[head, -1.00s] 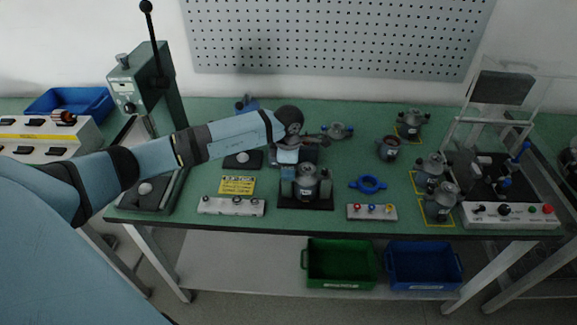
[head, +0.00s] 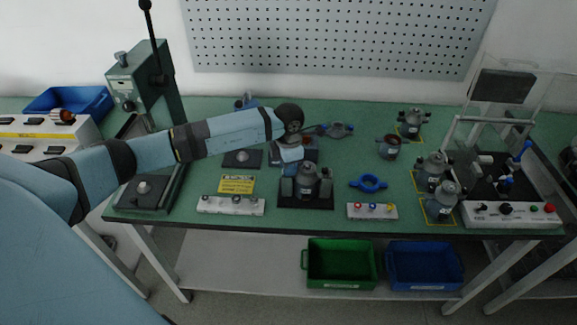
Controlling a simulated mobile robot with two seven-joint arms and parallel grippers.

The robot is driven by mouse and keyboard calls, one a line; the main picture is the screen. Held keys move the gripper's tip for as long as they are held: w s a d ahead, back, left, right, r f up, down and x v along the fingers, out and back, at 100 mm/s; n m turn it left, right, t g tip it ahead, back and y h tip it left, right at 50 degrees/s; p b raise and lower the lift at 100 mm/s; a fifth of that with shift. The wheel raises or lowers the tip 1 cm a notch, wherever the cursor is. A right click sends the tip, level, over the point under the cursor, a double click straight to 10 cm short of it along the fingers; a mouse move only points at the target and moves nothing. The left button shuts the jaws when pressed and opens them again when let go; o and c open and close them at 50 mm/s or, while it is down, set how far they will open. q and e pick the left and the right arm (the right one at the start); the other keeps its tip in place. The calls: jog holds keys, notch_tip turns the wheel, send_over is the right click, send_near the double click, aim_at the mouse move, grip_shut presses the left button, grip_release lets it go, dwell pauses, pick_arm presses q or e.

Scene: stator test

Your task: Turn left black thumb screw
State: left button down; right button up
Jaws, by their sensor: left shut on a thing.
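A dark grey motor housing (head: 307,182) stands upright in a black fixture (head: 318,203) at the middle of the bench's front part. Dark upright parts flank the housing. My left gripper (head: 290,168) reaches down at the housing's left rear side. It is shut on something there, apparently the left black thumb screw. The screw is mostly hidden by the gripper and too small to make out clearly. My right gripper is not in view.
White button boxes (head: 231,206) (head: 372,211) stand along the front edge. Several motor housings (head: 433,171) stand at the right. A green press (head: 143,85) stands at the left. Green (head: 341,286) and blue bins are below.

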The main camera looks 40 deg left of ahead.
pick_arm(q)
jog(key=c, duration=1)
grip_release()
jog(key=shift+r, duration=0.1)
notch_tip(320, 180, up, 14)
jog(key=shift+f+b, duration=0.15)
jog(key=shift+b, duration=0.55)
